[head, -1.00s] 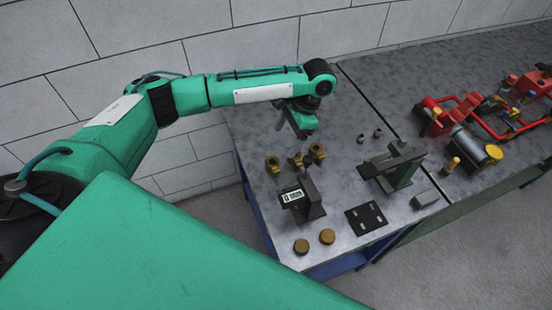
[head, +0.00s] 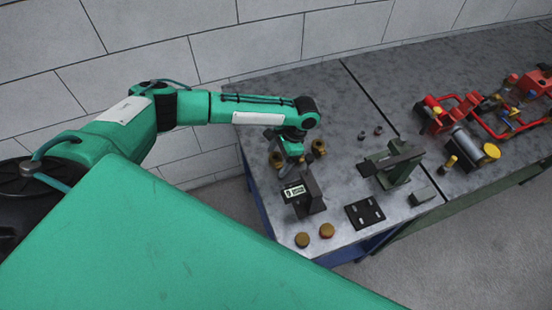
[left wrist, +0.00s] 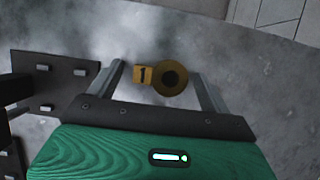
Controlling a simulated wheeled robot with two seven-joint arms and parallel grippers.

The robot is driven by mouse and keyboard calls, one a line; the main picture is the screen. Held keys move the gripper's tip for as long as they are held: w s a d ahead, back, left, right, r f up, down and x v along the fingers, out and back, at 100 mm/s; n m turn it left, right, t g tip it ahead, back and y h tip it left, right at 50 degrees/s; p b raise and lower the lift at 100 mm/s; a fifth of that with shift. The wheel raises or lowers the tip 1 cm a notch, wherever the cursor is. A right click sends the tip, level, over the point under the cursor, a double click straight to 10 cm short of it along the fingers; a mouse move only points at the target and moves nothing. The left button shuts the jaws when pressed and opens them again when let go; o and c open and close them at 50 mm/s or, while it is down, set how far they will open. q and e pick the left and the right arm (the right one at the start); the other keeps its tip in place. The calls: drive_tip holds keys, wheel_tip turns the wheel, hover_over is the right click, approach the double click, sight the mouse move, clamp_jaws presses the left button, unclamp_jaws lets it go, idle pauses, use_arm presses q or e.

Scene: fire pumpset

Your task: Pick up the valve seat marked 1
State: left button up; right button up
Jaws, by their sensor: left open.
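My right gripper is not in view.
A dark stand with a display (head: 305,195) is close in front of the gripper. Two brass discs (head: 302,240) and a slotted black plate (head: 364,214) lie nearer the front edge. A green fixture (head: 393,165) and red pump parts (head: 470,115) are to the right.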

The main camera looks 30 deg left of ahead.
use_arm(q)
drive_tip(key=c, duration=1.2)
drive_tip(key=shift+c, duration=0.2)
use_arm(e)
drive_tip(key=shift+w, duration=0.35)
use_arm(q)
drive_tip(key=shift+r, duration=0.1)
